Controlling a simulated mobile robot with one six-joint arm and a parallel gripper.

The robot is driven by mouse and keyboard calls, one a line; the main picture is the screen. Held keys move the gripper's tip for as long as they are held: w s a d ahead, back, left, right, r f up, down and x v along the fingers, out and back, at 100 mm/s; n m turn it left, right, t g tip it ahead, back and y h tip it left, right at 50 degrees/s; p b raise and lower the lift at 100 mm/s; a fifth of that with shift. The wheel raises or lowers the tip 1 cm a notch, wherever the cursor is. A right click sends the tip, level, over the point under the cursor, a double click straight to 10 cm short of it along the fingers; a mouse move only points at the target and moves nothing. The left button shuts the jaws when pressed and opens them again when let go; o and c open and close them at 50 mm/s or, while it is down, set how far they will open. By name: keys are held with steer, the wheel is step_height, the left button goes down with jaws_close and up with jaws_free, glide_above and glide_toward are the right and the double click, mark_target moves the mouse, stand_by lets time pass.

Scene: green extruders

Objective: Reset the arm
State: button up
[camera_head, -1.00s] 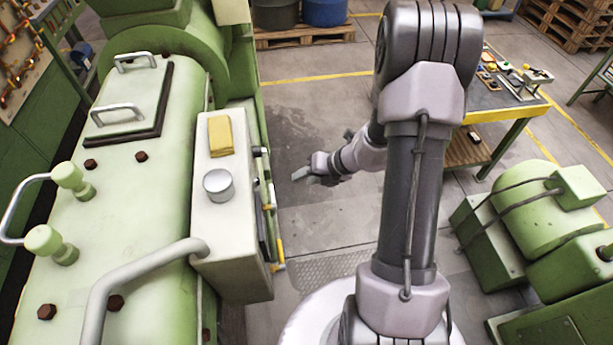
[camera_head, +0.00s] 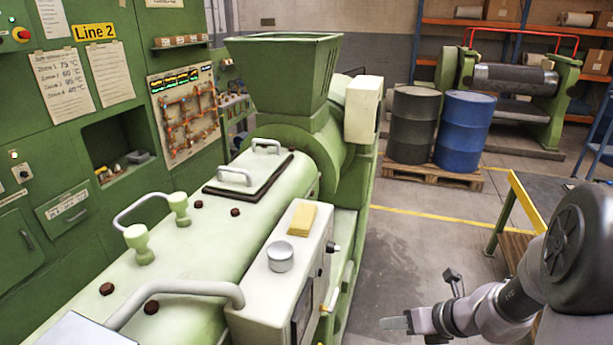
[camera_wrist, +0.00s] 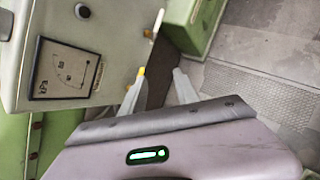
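My arm is at the lower right of the head view, bent at the elbow joint, with its forearm reaching left. My gripper (camera_head: 395,323) points left above the floor, beside the control box (camera_head: 283,270) of the green extruder (camera_head: 208,215). In the wrist view, the two fingers of my gripper (camera_wrist: 158,75) stand apart with nothing visible between them. The control box also shows there, with its gauge display (camera_wrist: 68,70).
A yellow sponge (camera_head: 302,220) and a round silver knob (camera_head: 280,257) sit on the control box. A grey drum (camera_head: 411,125) and a blue drum (camera_head: 464,130) stand on a pallet (camera_head: 432,176). A yellow-edged table (camera_head: 527,205) is near my arm. Floor (camera_head: 405,235) between is clear.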

steer(key=s+a+n+g+b, duration=0.1)
steer(key=s+a+n+b, duration=0.6)
steer(key=a+n+b, duration=0.5)
steer(key=s+f+n+t+h+b, duration=0.1)
steer(key=s+f+n+h+b, duration=0.2)
steer(key=s+n+b, duration=0.7)
steer(key=s+f+n, duration=0.1)
steer(key=s+n, duration=0.2)
steer(key=n, duration=0.4)
steer(key=shift+d+n, duration=0.3)
steer(key=shift+n, duration=0.1)
